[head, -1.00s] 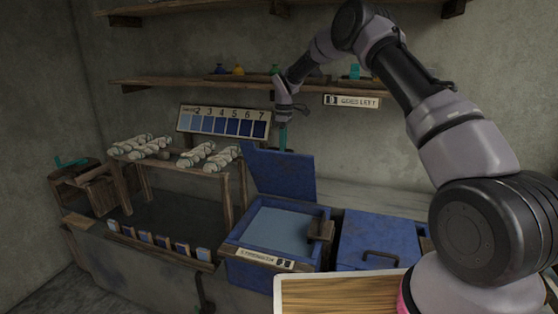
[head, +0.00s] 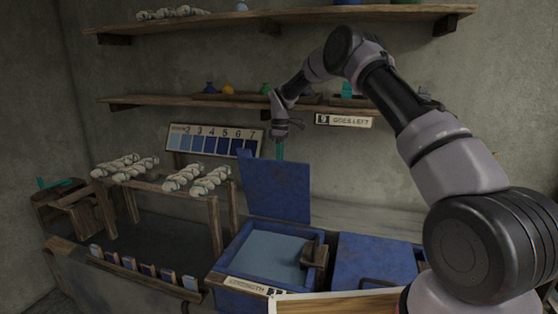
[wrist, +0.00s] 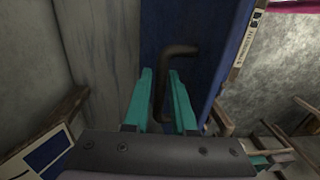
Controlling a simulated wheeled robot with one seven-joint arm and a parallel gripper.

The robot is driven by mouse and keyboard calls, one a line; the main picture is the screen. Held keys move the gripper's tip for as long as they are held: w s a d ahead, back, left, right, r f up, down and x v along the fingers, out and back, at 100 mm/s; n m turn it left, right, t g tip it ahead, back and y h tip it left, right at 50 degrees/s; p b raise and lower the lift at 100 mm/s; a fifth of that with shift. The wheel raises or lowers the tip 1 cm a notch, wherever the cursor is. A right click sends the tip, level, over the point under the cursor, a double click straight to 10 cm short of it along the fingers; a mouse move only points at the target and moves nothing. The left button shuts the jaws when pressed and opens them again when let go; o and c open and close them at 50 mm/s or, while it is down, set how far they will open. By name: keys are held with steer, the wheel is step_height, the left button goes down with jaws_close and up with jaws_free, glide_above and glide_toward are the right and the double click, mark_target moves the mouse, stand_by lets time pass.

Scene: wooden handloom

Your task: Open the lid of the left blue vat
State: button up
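The left blue vat (head: 222,268) stands with its lid (head: 275,188) raised, roughly upright at the vat's back edge. Pale blue liquid (head: 265,255) shows inside. My gripper (head: 280,152) is at the lid's top edge, its fingertips partly hidden behind it. In the wrist view the two teal fingers (wrist: 160,90) stand either side of the lid's dark bent handle (wrist: 164,55), with gaps between, so the gripper looks open around it. The lid's blue face (wrist: 207,45) also fills the upper middle of the wrist view.
The right blue vat (head: 375,260) is closed beside it. A numbered shade card (head: 212,140) and a shelf (head: 180,101) with small bottles are behind. White yarn skeins (head: 125,168) lie on a wooden rack at left. A wooden block (head: 314,254) sits at the vat's right rim.

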steer(key=shift+o, duration=0.9)
steer(key=shift+w+d+f, duration=0.1)
steer(key=shift+r, duration=0.35)
step_height(320, 180, up, 10)
steer(key=shift+w+r, duration=0.15)
steer(key=shift+w, duration=0.2)
